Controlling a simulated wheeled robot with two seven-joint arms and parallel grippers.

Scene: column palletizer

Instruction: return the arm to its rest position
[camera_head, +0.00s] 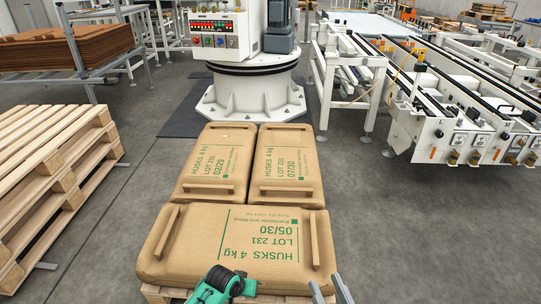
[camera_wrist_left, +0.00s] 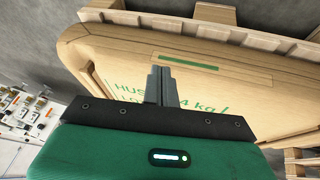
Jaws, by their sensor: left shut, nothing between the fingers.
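My right gripper (camera_head: 330,290) shows at the bottom edge of the head view, its two grey fingers apart with nothing seen between them. It is in front of the near brown sack (camera_head: 240,240). My left gripper (camera_wrist_left: 162,85) shows in the left wrist view with its grey fingers together and empty. A brown sack (camera_wrist_left: 200,60) with green print lies beyond these fingers; I cannot tell whether they touch it. A green and black part of my own arm shows low in the head view, over the near sack's front edge.
Two more sacks, at left (camera_head: 215,160) and right (camera_head: 285,160), lie behind the near one. The pallet (camera_head: 160,292) under them barely shows. A stack of empty pallets (camera_head: 45,160) stands left. A white robot base (camera_head: 250,95) and conveyors (camera_head: 460,110) stand behind. Floor at right is clear.

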